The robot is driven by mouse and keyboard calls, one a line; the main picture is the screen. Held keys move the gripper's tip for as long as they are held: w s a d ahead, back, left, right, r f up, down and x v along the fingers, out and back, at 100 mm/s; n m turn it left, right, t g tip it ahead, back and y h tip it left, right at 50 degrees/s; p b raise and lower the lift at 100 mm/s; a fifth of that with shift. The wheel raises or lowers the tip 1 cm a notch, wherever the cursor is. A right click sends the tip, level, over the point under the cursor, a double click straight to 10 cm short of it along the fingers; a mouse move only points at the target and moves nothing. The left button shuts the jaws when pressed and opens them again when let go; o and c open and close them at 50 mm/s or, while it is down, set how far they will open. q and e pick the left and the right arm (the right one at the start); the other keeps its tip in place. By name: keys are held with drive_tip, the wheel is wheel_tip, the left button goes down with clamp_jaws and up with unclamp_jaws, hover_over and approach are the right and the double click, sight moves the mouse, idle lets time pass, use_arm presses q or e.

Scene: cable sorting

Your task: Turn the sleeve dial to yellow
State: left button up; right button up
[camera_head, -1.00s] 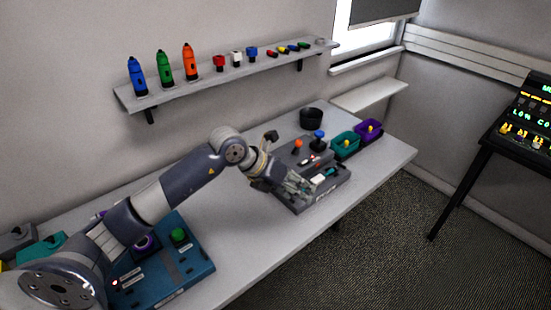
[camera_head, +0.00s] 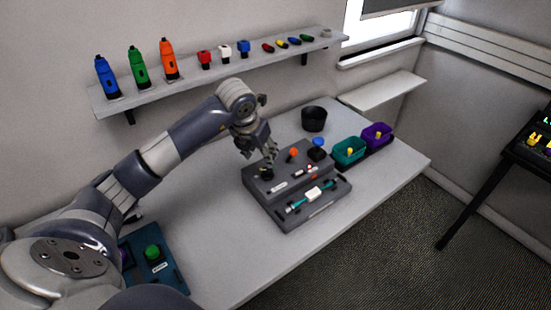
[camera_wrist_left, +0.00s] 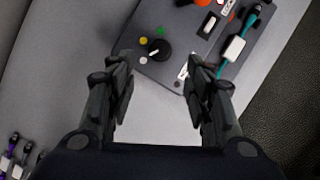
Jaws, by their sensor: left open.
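The sleeve dial is a black round knob (camera_wrist_left: 159,49) on a dark grey device (camera_head: 285,208). Its short white pointer mark aims left and slightly down, toward a pale dot. Around the dial in the wrist view are a yellow dot (camera_wrist_left: 143,41), a green dot (camera_wrist_left: 159,31) and the pale dot (camera_wrist_left: 144,60). My left gripper (camera_head: 268,157) is above the device's back left corner in the head view, close to the dial. In the wrist view the left gripper (camera_wrist_left: 160,82) is open and empty, with the dial beyond its fingertips. My right gripper is not in view.
A teal cable with a white sleeve (camera_head: 313,194) lies along the device's front. An orange knob (camera_head: 292,154) and a blue-topped knob (camera_head: 317,147) stand near the gripper. A black cup (camera_head: 314,119), teal bin (camera_head: 349,150) and purple bin (camera_head: 377,135) are behind and right.

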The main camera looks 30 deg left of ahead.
sight(267, 170)
use_arm(q)
drive_tip(key=p+x, duration=0.1)
drive_tip(key=x, duration=0.2)
drive_tip(key=p+x, duration=0.1)
drive_tip(key=x, duration=0.3)
drive_tip(key=shift+s+f+p, duration=0.15)
drive_tip(key=shift+f+p, duration=0.1)
drive_tip(key=shift+p, duration=0.05)
drive_tip(key=shift+x, duration=1.5)
drive_tip(key=shift+c, duration=1.2)
drive_tip(key=c, duration=0.8)
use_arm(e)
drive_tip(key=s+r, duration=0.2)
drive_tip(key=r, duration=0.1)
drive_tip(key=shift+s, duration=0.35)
